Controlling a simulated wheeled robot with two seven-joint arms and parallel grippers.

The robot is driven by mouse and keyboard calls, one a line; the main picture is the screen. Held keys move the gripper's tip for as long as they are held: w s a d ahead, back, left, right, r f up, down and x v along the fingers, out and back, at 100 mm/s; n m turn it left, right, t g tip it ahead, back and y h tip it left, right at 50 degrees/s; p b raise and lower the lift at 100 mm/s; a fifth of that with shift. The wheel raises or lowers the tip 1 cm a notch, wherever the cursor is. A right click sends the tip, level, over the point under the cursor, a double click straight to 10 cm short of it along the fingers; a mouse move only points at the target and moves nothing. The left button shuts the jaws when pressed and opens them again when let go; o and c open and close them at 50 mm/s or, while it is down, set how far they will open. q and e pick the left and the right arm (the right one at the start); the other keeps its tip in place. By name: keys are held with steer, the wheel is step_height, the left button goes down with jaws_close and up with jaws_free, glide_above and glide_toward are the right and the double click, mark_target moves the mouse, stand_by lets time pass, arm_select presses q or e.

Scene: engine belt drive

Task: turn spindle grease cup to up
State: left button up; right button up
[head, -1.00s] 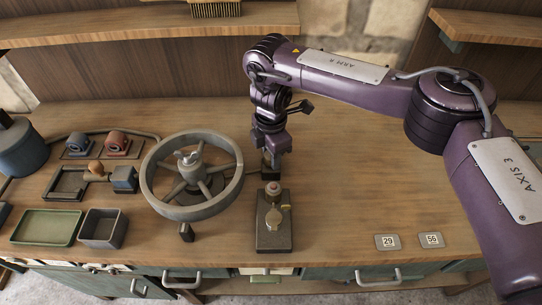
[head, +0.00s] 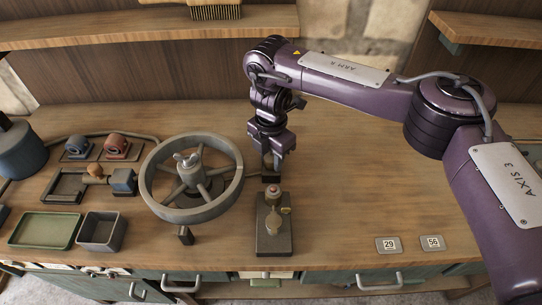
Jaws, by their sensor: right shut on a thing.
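My right gripper (head: 271,157) points down at the right of the grey handwheel (head: 149,182). It is shut on a small upright part, which I take to be the spindle grease cup (head: 268,162). The jaws hide most of this part. Its dark square foot (head: 270,178) shows below the fingers. I cannot read which way the cup faces. My left gripper is not in view.
Tags 29 (head: 388,244) and 56 (head: 432,242) lie at the front right. The bench right of the gripper is clear.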

mark_target(271, 157)
steer(key=o, duration=1)
steer(key=shift+c, duration=0.2)
step_height(271, 157, up, 8)
steer(key=shift+f, duration=0.1)
